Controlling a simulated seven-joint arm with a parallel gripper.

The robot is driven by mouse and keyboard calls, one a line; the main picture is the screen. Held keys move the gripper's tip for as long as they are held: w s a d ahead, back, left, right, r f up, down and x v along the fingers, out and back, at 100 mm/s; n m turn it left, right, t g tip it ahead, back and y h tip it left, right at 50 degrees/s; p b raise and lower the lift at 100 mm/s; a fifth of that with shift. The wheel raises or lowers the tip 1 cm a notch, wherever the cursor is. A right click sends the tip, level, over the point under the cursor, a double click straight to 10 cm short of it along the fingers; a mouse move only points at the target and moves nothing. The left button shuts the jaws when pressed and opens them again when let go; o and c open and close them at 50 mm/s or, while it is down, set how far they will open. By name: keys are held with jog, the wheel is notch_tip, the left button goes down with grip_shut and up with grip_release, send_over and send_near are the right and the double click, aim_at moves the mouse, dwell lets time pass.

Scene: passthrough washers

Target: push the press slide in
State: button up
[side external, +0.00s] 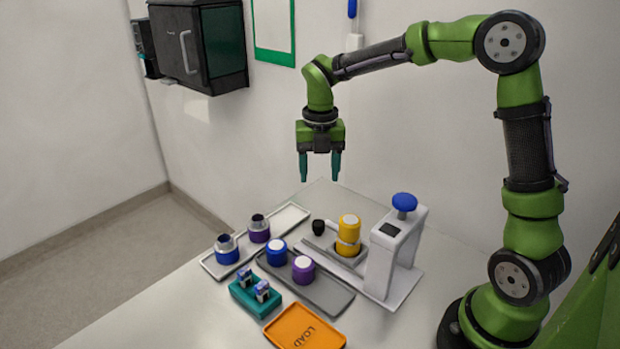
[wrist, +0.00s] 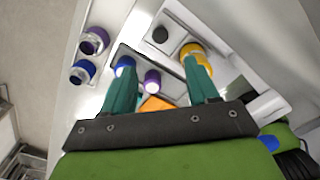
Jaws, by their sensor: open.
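The press (side external: 393,250) is a white stand with a blue round knob (side external: 404,202) on top, at the right of the table. Its slide (side external: 326,243) reaches out to the left of the stand and has a black knob (side external: 318,227) at its outer end. In the wrist view the black knob (wrist: 160,34) and yellow cylinder (wrist: 194,54) show beyond the fingers. My gripper (side external: 320,180) is open and empty, pointing down, well above the table behind the slide.
A grey tray (side external: 330,296) holds a blue and a purple capped cylinder. A pale tray (side external: 290,217) holds two metal-topped ones. A teal block (side external: 243,296) and an orange LOAD tray (side external: 303,332) lie in front. A dark cabinet (side external: 205,50) hangs on the wall.

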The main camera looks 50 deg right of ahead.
aim_at(318, 222)
notch_tip(318, 222, down, 14)
jog(key=shift+r, duration=0.1)
dwell(0.4)
grip_shut()
